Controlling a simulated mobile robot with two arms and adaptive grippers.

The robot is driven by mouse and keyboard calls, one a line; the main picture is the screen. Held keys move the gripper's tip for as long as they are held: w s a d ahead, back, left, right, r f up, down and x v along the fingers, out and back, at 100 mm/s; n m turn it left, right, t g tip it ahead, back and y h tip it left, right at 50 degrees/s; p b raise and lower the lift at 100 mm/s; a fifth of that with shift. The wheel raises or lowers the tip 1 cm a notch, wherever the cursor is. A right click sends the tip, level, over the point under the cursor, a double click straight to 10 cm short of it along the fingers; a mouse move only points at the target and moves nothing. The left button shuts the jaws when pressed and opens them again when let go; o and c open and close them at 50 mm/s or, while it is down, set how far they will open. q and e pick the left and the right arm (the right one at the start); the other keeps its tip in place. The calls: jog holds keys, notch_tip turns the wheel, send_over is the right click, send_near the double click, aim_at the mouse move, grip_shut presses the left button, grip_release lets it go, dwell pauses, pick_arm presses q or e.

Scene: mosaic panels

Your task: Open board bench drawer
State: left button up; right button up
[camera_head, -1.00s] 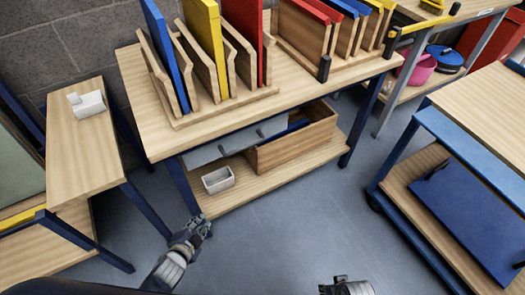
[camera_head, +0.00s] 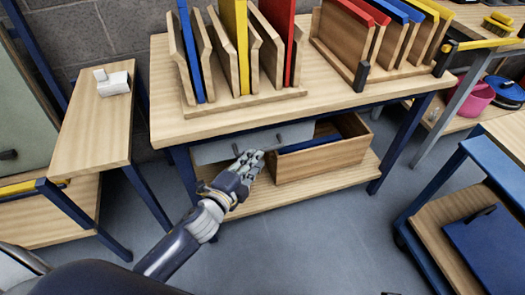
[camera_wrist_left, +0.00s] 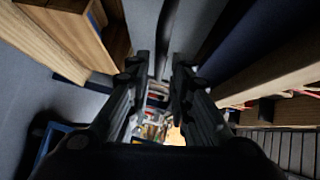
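The board bench (camera_head: 170,115) stands in the middle of the head view. Under its top is a grey drawer front (camera_head: 212,152) with two small dark handles (camera_head: 279,137). My left gripper (camera_head: 254,158) is in front of this grey front, close to its lower edge. I cannot tell whether it touches the front or a handle. In the left wrist view its two dark fingers (camera_wrist_left: 160,62) stand apart with a gap between them. Only a sliver of my right gripper (camera_head: 389,293) shows at the bottom edge.
Upright coloured boards stand in wooden racks (camera_head: 205,108) on top. A narrow side table (camera_head: 90,135) is at left, a blue-framed cart (camera_head: 430,205) at right. The floor between is clear.

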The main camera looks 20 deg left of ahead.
aim_at(262, 150)
pick_arm(q)
jog(key=x, duration=0.5)
jog(key=shift+w+d+f+b, duration=0.1)
jog(key=shift+w+b, duration=0.25)
jog(key=shift+w, duration=0.05)
pick_arm(e)
jog(key=v, duration=0.3)
pick_arm(q)
grip_shut()
